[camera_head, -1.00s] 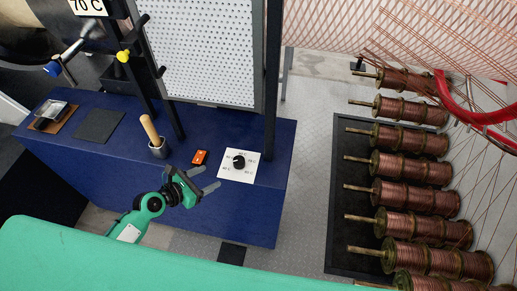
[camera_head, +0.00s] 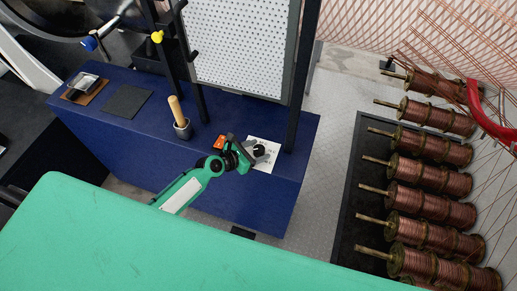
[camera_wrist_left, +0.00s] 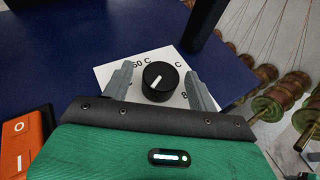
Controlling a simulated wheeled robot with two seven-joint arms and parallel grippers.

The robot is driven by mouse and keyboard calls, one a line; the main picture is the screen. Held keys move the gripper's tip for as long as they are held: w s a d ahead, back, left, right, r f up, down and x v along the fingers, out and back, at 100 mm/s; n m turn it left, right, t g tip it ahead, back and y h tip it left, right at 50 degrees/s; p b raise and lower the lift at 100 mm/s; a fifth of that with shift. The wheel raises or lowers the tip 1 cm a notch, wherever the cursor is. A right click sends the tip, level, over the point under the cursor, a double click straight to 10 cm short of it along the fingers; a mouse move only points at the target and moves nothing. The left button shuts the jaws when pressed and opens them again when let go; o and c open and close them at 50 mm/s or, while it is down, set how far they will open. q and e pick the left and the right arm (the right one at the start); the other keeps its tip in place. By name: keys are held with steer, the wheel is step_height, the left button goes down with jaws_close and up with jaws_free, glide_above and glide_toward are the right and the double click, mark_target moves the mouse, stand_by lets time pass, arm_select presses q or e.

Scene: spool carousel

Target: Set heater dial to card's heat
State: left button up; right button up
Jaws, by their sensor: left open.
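The heater dial (camera_head: 259,150) is a round black knob with a white line, on a white plate (camera_head: 262,166) near the front right of the blue bench. In the left wrist view the dial (camera_wrist_left: 159,82) sits between the fingers of my left gripper (camera_wrist_left: 159,72), one finger on each side with gaps. My left gripper (camera_head: 253,149) is open at the dial in the head view. The white line lies slanted; which end points is unclear. Labels around the dial are partly hidden; "60 C" seems to show at the upper left. No heat card is in view now. My right gripper is not in view.
An orange switch (camera_head: 220,142) is left of the plate; it also shows in the wrist view (camera_wrist_left: 22,140). A dark post (camera_head: 303,80) and perforated panel (camera_head: 238,50) rise behind. Copper spools (camera_head: 430,180) stand right.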

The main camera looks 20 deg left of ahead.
arm_select(q)
steer(key=shift+w+d+f, duration=0.2)
steer(key=shift+w+d, duration=0.05)
steer(key=shift+w, duration=0.05)
